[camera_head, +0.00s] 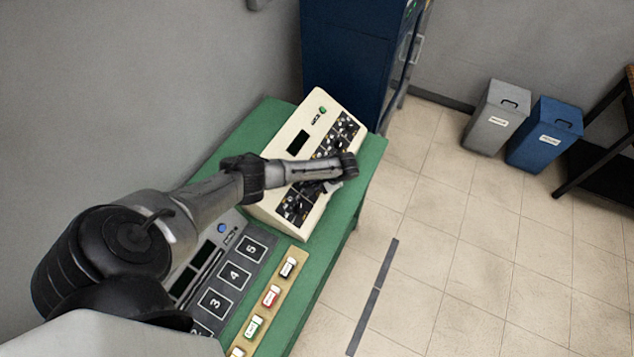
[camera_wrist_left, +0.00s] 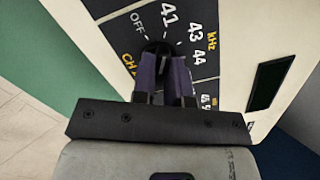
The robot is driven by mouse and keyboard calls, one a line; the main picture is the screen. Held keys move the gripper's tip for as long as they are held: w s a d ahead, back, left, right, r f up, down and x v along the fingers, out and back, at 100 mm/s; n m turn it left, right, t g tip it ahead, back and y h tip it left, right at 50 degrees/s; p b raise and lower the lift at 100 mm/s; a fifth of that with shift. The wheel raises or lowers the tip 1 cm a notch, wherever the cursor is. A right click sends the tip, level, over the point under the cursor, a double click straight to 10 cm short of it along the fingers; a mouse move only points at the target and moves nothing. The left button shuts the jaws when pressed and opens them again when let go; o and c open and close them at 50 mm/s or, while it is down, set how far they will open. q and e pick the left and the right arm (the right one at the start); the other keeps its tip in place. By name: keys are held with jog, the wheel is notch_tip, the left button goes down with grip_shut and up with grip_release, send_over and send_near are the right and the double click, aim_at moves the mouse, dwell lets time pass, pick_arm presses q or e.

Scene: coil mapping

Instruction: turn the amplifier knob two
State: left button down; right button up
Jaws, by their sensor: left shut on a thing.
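The amplifier is a cream box (camera_head: 320,137) with a black panel of several knobs, on a green table. My left gripper (camera_head: 332,186) reaches down over the lower middle of that panel in the head view. In the left wrist view, my left gripper (camera_wrist_left: 166,68) is shut on a dark knob (camera_wrist_left: 155,49). Printed marks OFF, 41, 43, 44 and kHz surround this knob, with part of a CH label beside it. The fingers hide much of the knob, and I cannot tell which number it is. My right gripper is not in view.
The green table (camera_head: 371,160) also bears a grey unit with numbered squares (camera_head: 234,275) and a tan strip (camera_head: 296,257) of small labelled blocks. A blue cabinet (camera_head: 345,60) stands behind. Grey (camera_head: 493,120) and blue (camera_head: 543,140) bins stand on open floor at right.

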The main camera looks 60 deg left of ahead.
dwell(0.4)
pick_arm(q)
jog(key=c, duration=1.1)
grip_release()
jog(key=shift+c, duration=0.2)
jog(key=shift+w+r, duration=0.1)
jog(key=shift+w+d+r, duration=0.1)
jog(key=shift+d+r, duration=0.05)
jog(key=shift+r, duration=0.1)
jog(key=v, duration=1.3)
jog(key=shift+w+m, duration=0.1)
jog(key=shift+m, duration=0.2)
